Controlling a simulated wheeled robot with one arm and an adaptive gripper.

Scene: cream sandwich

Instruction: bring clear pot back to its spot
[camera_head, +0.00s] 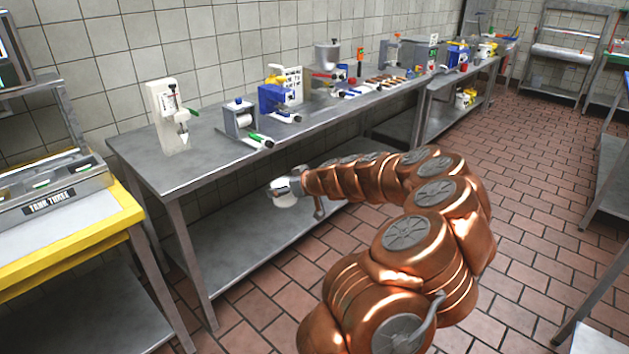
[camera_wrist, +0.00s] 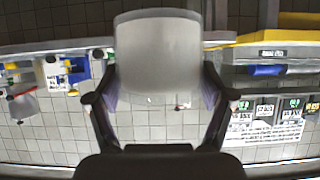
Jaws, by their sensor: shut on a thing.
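The clear pot (camera_wrist: 157,50), a pale translucent cup, fills the upper middle of the wrist view. My gripper (camera_wrist: 158,88) is shut on it, with one dark finger on each side. In the head view the pot (camera_head: 284,194) shows small and whitish at the end of my copper arm, in front of the long steel table (camera_head: 185,165) and seen against its lower shelf. My gripper (camera_head: 283,186) is mostly hidden there by the arm and the pot. I cannot tell which place on the table is the pot's spot.
On the table stand a white dispenser (camera_head: 168,115), a grey device (camera_head: 240,118), a blue machine (camera_head: 278,98) and several small items farther along. Bare tabletop lies at the near left end. A yellow-edged table (camera_head: 75,243) stands at left. The tiled floor at right is open.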

